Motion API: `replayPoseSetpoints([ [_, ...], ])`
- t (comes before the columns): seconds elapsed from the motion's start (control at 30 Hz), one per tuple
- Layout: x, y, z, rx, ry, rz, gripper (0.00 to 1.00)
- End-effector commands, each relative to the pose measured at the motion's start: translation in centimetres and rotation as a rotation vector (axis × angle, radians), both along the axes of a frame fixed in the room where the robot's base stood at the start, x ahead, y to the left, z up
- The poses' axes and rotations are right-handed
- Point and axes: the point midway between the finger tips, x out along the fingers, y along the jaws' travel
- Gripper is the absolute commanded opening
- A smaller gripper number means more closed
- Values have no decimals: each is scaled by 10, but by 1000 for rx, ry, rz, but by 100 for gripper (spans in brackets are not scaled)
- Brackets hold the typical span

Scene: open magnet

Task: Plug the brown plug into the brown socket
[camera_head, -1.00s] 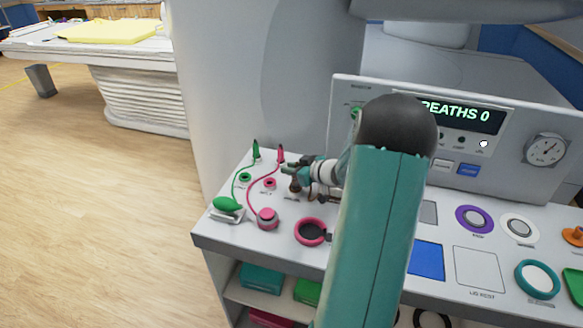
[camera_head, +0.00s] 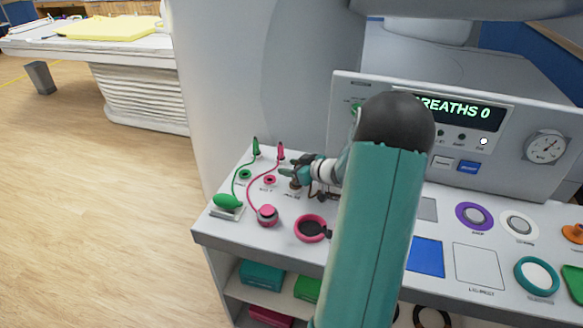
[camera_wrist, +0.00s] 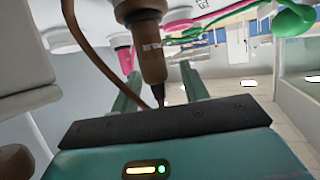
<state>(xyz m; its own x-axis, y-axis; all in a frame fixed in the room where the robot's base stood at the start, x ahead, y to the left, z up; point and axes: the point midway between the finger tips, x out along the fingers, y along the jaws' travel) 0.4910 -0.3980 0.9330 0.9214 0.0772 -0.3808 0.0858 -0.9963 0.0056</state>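The brown plug (camera_wrist: 153,62) hangs in the upper middle of the wrist view, its tapered cable end towards my gripper. Its wide end meets a brown collar (camera_wrist: 138,8), apparently the brown socket; whether it is fully seated I cannot tell. In the head view the brown part (camera_head: 296,187) shows small under my gripper (camera_head: 288,173), right of the pink ring socket. My gripper's two teal fingers (camera_wrist: 160,75) stand either side of the plug, with a visible gap on the right side. They look open. The brown cable (camera_wrist: 75,22) loops at the left.
A green plug (camera_head: 255,148) and a pink plug (camera_head: 281,153) stand upright at the back left of the bench. A green bulb (camera_head: 227,202), a pink knob (camera_head: 267,215) and a pink ring (camera_head: 310,229) lie in front. The grey console (camera_head: 350,95) rises behind.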

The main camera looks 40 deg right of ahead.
Motion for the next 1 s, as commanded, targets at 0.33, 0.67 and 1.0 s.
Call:
replayPoseSetpoints([
  [0.33, -22, -3, 6, 3, 6, -8, 45],
  [0.67, -88, -9, 35, -1, 3, -6, 45],
  [1.0, -127, -11, 52, 0, 0, -2, 45],
])
